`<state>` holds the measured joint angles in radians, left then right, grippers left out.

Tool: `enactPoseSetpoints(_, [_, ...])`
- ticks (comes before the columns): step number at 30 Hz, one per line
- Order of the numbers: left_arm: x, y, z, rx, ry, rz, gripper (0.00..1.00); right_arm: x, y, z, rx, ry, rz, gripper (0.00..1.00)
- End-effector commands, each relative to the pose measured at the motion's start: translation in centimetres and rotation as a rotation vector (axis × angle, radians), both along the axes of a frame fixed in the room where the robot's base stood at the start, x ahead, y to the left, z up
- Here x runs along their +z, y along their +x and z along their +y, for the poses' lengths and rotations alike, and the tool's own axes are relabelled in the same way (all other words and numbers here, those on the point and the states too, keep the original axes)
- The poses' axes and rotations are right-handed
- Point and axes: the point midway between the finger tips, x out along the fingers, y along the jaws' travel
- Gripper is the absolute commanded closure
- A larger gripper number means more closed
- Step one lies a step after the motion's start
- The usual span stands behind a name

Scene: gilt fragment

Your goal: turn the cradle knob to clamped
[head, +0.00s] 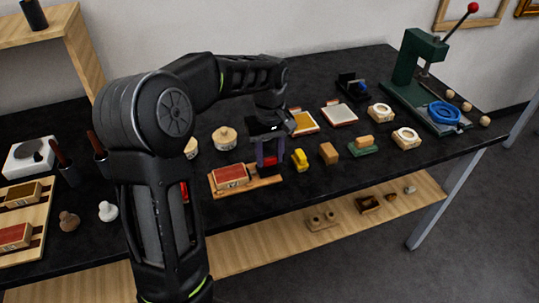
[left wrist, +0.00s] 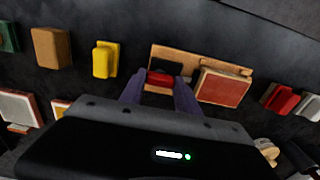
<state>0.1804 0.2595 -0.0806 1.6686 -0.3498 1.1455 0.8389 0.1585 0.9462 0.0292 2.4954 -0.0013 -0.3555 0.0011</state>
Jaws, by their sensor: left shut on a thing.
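The cradle is a light wooden board (head: 250,186) near the front edge of the dark table. A framed block with a red top (head: 231,175) sits on its left part. In the left wrist view the cradle board (left wrist: 186,57) shows with the red-topped block (left wrist: 222,87) at the right. A red knob (left wrist: 160,78) with a black part beside it is at the cradle's other end. My left gripper (head: 269,158) points down over that end, its purple fingers shut on the knob. The fingers partly hide the knob, and I cannot read its setting. My right gripper is not in view.
Right of the cradle stand a yellow piece (head: 300,160), a brown block (head: 328,153) and a green-based block (head: 363,148). A lidded round wooden pot (head: 224,138) stands behind. A green press (head: 418,75) with a red-tipped lever is at the far right.

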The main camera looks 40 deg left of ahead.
Motion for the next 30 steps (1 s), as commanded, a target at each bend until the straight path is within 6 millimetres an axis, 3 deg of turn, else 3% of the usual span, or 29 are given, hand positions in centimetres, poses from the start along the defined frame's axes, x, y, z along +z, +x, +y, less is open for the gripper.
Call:
enactPoseSetpoints(10, [-0.08, -0.03, -0.03, 0.003, 0.0, 0.001, 1.0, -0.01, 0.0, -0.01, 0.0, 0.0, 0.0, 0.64])
enactPoseSetpoints(11, [-0.08, -0.03, -0.03, 0.003, 0.0, 0.001, 0.61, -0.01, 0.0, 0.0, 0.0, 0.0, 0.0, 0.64])
enactPoseSetpoints(18, [-0.05, -0.02, -0.01, 0.003, -0.001, 0.001, 0.41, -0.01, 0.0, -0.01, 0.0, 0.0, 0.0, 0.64])
enactPoseSetpoints(30, [0.67, 0.06, 0.0, 0.002, 0.0, -0.001, 0.4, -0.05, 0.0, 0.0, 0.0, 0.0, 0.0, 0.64])
